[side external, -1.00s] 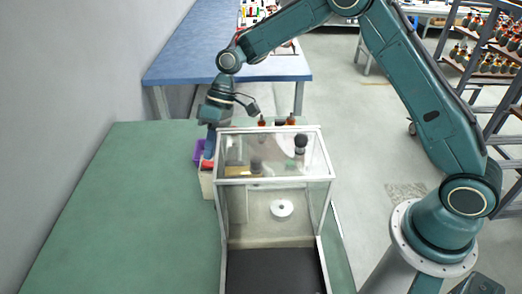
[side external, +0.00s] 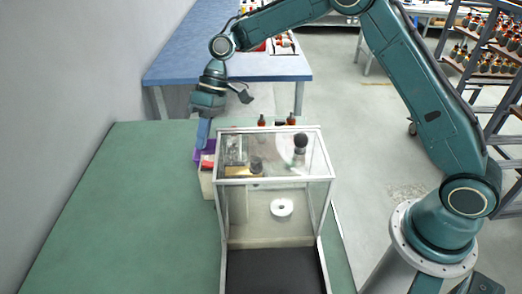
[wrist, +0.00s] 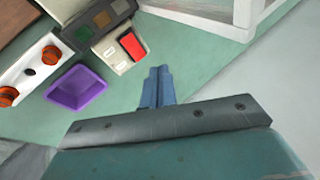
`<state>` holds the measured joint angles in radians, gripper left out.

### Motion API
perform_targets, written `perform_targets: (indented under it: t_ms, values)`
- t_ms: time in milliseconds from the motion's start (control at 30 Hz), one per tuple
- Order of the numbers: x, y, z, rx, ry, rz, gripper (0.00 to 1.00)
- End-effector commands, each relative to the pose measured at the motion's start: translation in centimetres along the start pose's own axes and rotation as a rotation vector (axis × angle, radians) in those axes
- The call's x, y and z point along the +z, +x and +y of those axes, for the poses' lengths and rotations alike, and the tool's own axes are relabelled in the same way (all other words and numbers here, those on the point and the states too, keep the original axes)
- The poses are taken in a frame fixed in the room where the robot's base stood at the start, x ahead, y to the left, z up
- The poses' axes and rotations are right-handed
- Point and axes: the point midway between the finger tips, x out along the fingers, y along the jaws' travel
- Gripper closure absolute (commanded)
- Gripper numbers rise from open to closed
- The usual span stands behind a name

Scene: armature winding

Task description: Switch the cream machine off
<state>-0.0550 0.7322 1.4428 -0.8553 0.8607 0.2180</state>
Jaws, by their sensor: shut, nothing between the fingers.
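The cream machine (side external: 270,242) stands on the green bench under a clear, white-framed hood. A cream switch box with a red rocker switch (wrist: 131,46) shows in the wrist view, beside the machine's frame. The switch's tilt cannot be made out. My gripper (wrist: 158,69) is shut and empty, its blue fingertips just below the red switch in that picture, with green bench visible between. In the side view my gripper (side external: 201,147) points down at the hood's back left corner, over the boxes there. Contact with anything cannot be seen.
A purple tray (wrist: 77,88), a white panel with orange knobs (wrist: 29,71) and a grey button box (wrist: 98,22) lie close beside the switch box. The hood frame (wrist: 215,15) rises nearby. The green bench (side external: 130,220) is clear on the left.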

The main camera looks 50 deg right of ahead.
Motion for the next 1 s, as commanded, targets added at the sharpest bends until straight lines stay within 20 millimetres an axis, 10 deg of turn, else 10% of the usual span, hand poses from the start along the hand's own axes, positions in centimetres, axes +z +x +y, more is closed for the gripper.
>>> perform_targets:
  t_ms: [1000]
  values:
    - [0.5, -4.6, -2.2, 0.06, 0.023, 0.041, 1.0]
